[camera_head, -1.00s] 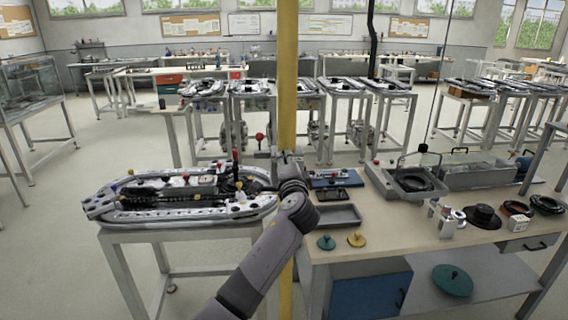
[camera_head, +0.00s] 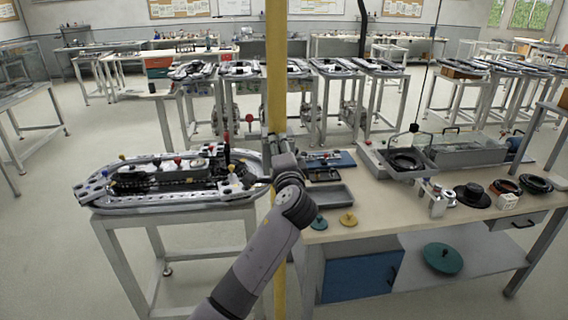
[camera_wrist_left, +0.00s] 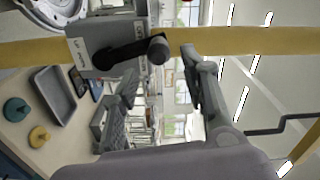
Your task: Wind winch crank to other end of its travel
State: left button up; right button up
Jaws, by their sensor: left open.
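The winch (camera_wrist_left: 95,52) is a grey box with white labels, fixed on the yellow post. Its black crank (camera_wrist_left: 135,50) ends in a dark grey round knob (camera_wrist_left: 158,50). In the head view my left gripper (camera_head: 278,146) is at the yellow post (camera_head: 277,75), where it and the wrist hide most of the winch. In the left wrist view my left gripper (camera_wrist_left: 160,70) is open, with the knob showing just ahead, between its two fingertips. I cannot tell whether a finger touches the knob. My right gripper is not in view.
A bench (camera_head: 385,215) with trays and round parts stands right of the post. Floor between the tables is free.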

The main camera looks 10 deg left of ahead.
pick_arm(q)
jog(key=v, duration=0.8)
jog(key=shift+r, duration=0.1)
